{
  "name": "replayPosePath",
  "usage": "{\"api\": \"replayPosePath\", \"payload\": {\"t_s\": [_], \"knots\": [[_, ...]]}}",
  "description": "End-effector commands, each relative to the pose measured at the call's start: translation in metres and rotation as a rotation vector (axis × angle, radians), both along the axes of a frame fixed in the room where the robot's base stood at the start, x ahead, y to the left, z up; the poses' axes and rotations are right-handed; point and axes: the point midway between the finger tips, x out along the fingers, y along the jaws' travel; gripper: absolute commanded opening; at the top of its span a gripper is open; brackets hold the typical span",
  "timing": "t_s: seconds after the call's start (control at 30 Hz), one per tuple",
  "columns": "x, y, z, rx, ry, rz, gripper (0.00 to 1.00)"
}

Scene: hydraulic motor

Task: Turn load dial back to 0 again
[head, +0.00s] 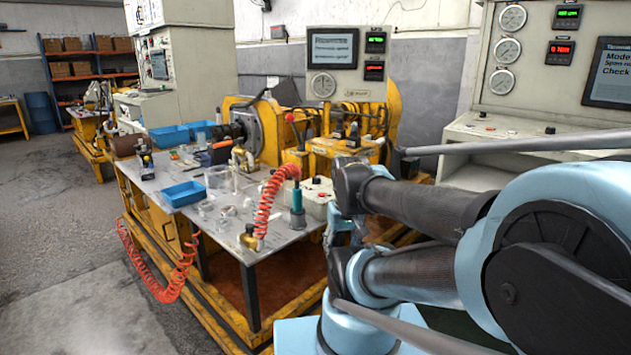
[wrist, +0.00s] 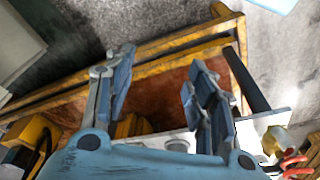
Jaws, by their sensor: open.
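My gripper (wrist: 158,75) is open in the wrist view, its two blue-grey fingers spread apart with nothing between them. Beyond the fingers I see the yellow frame (wrist: 180,45) and a rusty brown floor pan. A pale grey control box (wrist: 176,142) shows partly behind the gripper's base, with a round grey part on it; I cannot tell if this is the load dial. In the head view the control box (head: 319,197) sits at the bench's right edge, with a red button on top. My arm covers the area just right of it. I cannot make out the load dial for certain.
The metal bench (head: 270,245) holds blue trays (head: 183,193), clear parts, a teal-topped tool (head: 297,200) and a coiled red hose (head: 270,195). A console with gauges and red and green displays (head: 560,52) stands at the right. Open floor lies at the left.

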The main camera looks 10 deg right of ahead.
Motion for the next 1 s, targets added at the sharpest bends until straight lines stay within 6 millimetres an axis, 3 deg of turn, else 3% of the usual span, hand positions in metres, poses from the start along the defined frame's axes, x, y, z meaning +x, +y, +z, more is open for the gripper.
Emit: {"api": "replayPosePath", "payload": {"t_s": [0.13,0.27,0.6,1.0], "knots": [[-0.005,0.0,0.011,0.003,-0.01,-0.015,0.5],[0.014,-0.001,0.034,0.015,-0.002,-0.071,0.5],[0.092,0.0,0.113,0.061,0.029,-0.315,0.5],[0.201,0.001,0.182,0.105,0.068,-0.608,0.5]]}}
